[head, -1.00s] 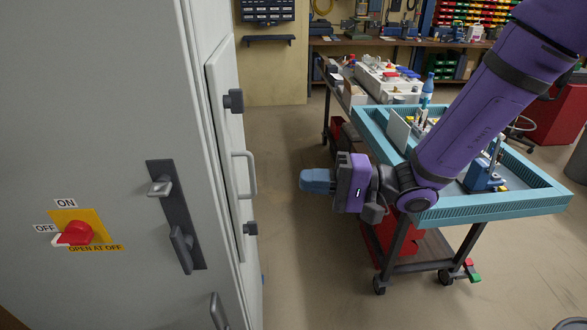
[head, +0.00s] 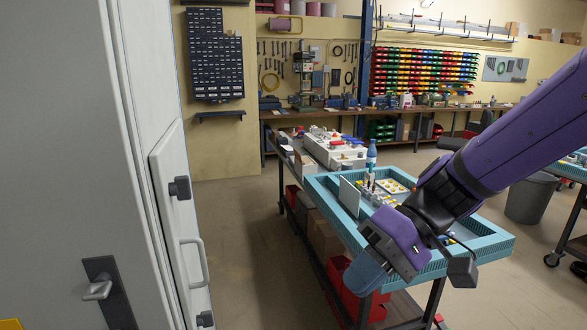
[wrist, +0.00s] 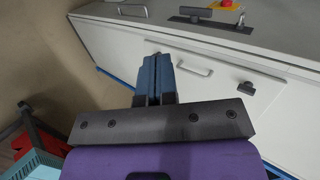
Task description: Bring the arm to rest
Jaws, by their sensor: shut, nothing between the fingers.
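My gripper (head: 366,276) hangs in front of the near left corner of the blue tray cart, pointing down and left in the head view. In the wrist view its two blue fingers (wrist: 155,82) are together with nothing between them. The grey cabinet (head: 65,140) stands at the left with its side door (head: 172,225) and handles. The wrist view also shows the cabinet (wrist: 215,75) beyond the fingertips, apart from them.
The blue tray (head: 490,240) on the cart holds a bottle (head: 371,153) and small parts, and my arm hides part of it. Red bins (head: 362,290) sit below. Open floor (head: 235,220) lies between cabinet and cart.

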